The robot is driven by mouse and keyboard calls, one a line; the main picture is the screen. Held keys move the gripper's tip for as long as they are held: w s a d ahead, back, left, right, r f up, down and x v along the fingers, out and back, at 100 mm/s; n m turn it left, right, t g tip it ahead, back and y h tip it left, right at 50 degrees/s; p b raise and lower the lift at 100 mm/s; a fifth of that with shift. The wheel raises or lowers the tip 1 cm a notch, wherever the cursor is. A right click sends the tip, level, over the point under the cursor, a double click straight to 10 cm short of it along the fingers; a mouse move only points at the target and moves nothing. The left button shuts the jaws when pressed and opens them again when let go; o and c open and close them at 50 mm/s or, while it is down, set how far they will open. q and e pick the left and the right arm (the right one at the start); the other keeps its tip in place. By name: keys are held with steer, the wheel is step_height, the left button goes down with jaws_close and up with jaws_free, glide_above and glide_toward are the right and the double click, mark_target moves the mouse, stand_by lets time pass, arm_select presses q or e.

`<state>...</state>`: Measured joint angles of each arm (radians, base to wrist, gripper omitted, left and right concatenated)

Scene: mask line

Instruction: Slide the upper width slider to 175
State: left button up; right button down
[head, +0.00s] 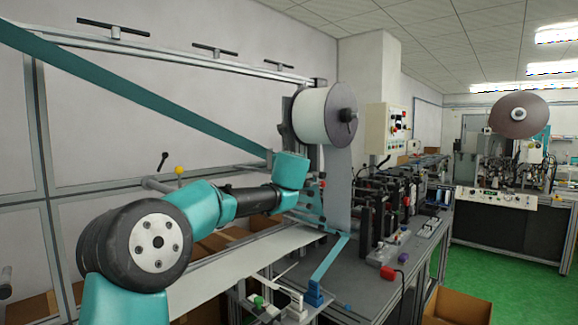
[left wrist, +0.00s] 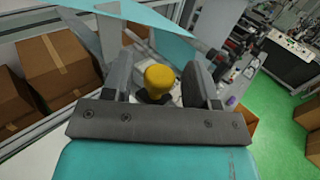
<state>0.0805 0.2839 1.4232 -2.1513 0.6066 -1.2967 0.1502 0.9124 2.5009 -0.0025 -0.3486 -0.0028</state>
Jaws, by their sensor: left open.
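My left gripper (left wrist: 158,60) is open in the left wrist view, with one dark finger on each side of a yellow knob (left wrist: 160,78). I cannot tell whether either finger touches the knob. In the head view my left arm reaches in from the lower left to the machine beside the white roll; its fingers are hidden there. Another view of a yellow knob (head: 180,170) is on a rail behind my arm; I cannot tell if it is the same one. No scale or number 175 is readable, and I cannot pick out the upper width slider for sure. My right gripper is not in view.
A large white roll (head: 325,115) hangs above the machine table (head: 370,290). A teal web (head: 130,95) slants down to the machine. Cardboard boxes (left wrist: 62,62) stand at the left of the left wrist view. Green floor (head: 480,275) is open at right.

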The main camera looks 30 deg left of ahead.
arm_select(q)
steer(key=v, duration=1.6)
steer(key=shift+s+d, duration=0.25)
steer(key=shift+s, duration=0.05)
steer(key=w+d+f+n+g+h, duration=0.2)
steer(key=f+h, duration=0.1)
steer(key=f, duration=0.8)
steer(key=w+d+f+n+g+h, duration=0.1)
steer(key=w+d+f+g+h, duration=0.15)
steer(key=f, duration=0.85)
steer(key=w+d+f+n+g+h, duration=0.2)
steer(key=f, duration=0.9)
steer(key=s+d+f+n+g+h, duration=0.2)
steer(key=f, duration=0.5)
steer(key=s+d+f+n+g+h, duration=0.1)
steer(key=s+f+n, duration=0.1)
steer(key=f, duration=0.5)
steer(key=s+d+f+n+g+h, duration=0.2)
steer(key=s+d+f+n, duration=0.1)
steer(key=s+f+n, duration=0.8)
steer(key=s+d+f+n+g+h, duration=0.1)
steer(key=s+d+f+n+g, duration=0.1)
steer(key=s+f+n, duration=0.8)
steer(key=s+d+f, duration=0.1)
steer(key=s+f, duration=0.3)
steer(key=f, duration=0.4)
steer(key=shift+d+f+n+h, duration=0.35)
steer(key=shift+d+f+n, duration=0.05)
